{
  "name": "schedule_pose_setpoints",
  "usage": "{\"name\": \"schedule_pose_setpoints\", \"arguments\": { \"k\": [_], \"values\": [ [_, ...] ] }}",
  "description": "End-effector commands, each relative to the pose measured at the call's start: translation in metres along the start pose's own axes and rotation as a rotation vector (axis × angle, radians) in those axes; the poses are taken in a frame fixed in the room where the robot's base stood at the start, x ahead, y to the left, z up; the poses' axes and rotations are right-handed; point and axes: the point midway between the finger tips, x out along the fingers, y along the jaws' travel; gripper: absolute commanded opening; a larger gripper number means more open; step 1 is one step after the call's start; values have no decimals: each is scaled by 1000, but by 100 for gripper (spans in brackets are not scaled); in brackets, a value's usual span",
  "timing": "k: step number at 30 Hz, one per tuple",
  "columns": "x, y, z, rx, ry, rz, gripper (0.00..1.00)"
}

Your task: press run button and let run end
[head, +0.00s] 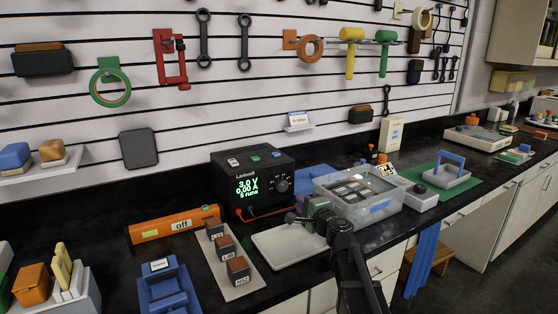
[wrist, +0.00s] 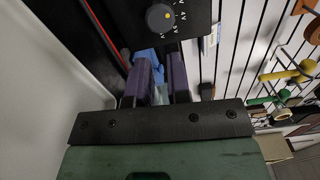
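The black power supply (head: 252,185) stands at the back of the bench, marked Larkvolt. Its green display reads 3.0 V, 0.00 A and 0 runs. On its top are a white button, a green button (head: 254,158) and another small one; I cannot read their labels. Its dial (wrist: 160,17) shows at the top of the wrist view. My gripper (head: 316,207) is in front and to the right of the supply, apart from its top buttons. In the wrist view its purple fingers (wrist: 163,78) stand apart with a narrow gap, holding nothing I can make out.
A white tray (head: 276,252) lies in front of the supply. A clear bin (head: 378,214) stands right of my gripper. Left are an orange bar marked off (head: 160,230), a strip with several labelled blocks (head: 245,289) and a blue holder (head: 160,291).

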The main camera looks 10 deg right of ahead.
Motion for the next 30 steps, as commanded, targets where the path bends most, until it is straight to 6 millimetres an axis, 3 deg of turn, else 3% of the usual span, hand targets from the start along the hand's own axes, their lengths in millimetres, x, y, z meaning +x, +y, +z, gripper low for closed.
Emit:
{"name": "schedule_pose_setpoints", "arguments": {
  "k": [1,3,30],
  "values": [
    [0,0,0,0,0,0,9],
    [0,0,0,0,0,0,0],
    [0,0,0,0,0,0,0]
  ]
}}
